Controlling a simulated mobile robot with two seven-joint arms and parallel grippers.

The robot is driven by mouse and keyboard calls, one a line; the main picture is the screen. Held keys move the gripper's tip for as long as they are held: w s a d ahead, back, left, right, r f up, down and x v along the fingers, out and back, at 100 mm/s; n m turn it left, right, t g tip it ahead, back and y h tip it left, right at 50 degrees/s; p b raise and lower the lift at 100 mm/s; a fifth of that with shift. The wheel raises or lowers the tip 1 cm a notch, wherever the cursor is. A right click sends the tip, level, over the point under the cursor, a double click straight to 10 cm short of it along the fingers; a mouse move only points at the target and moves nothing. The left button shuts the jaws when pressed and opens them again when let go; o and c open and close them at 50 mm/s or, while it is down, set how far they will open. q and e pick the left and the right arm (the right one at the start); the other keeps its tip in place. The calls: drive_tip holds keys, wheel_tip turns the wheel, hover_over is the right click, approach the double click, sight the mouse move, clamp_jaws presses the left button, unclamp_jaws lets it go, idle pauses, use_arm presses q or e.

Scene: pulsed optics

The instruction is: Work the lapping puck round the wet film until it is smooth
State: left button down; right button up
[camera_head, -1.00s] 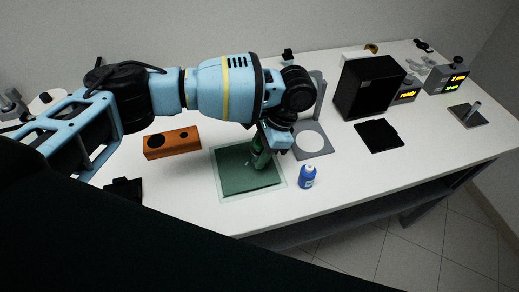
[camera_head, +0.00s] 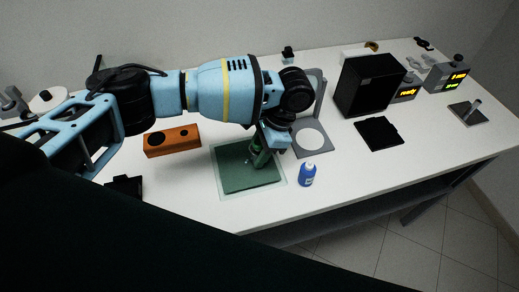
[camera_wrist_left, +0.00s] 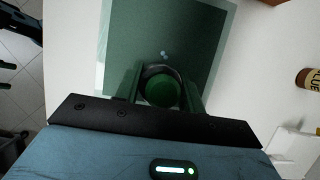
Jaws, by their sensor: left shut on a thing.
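The green lapping pad (camera_head: 232,178) lies on a pale glass plate (camera_head: 222,196) near the table's front edge. My left gripper (camera_head: 258,152) points down over the pad's upper right part and is shut on the lapping puck. The puck (camera_wrist_left: 161,91) shows in the left wrist view as a round green top with a dark rim, between the two fingers. A few pale specks (camera_wrist_left: 164,54) lie on the pad just beyond it. I cannot tell from the pad's surface how smooth the film is. My right gripper is not in view.
A blue bottle (camera_head: 307,175) stands right of the plate. An orange block with holes (camera_head: 172,141) is at its left, and a grey stand (camera_head: 325,145) at its upper right. A black box (camera_head: 368,87) stands farther right. A brown bottle (camera_wrist_left: 308,79) shows in the wrist view.

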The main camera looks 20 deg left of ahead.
use_arm(q)
drive_tip(key=shift+w+a+r, duration=0.1)
drive_tip(key=shift+w+a, duration=0.35)
drive_tip(key=shift+a, duration=0.3)
drive_tip(key=shift+w+a, duration=0.45)
drive_tip(key=shift+a, duration=0.25)
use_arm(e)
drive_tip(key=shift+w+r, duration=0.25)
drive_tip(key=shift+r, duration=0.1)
use_arm(q)
drive_tip(key=shift+s, duration=0.1)
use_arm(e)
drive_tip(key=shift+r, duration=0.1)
use_arm(q)
drive_tip(key=shift+s+a+r+p, duration=0.1)
drive_tip(key=shift+s+a+p, duration=0.25)
drive_tip(key=shift+a+p, duration=0.25)
drive_tip(key=shift+s+a+r+p, duration=0.1)
drive_tip(key=shift+s+a+p, duration=0.25)
drive_tip(key=shift+a+p, duration=0.15)
drive_tip(key=shift+s+a+f, duration=0.15)
drive_tip(key=shift+s+a, duration=0.1)
drive_tip(key=shift+a, duration=0.15)
drive_tip(key=shift+f, duration=0.1)
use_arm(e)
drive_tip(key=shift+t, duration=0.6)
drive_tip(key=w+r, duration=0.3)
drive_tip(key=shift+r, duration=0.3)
use_arm(q)
drive_tip(key=shift+s, duration=0.1)
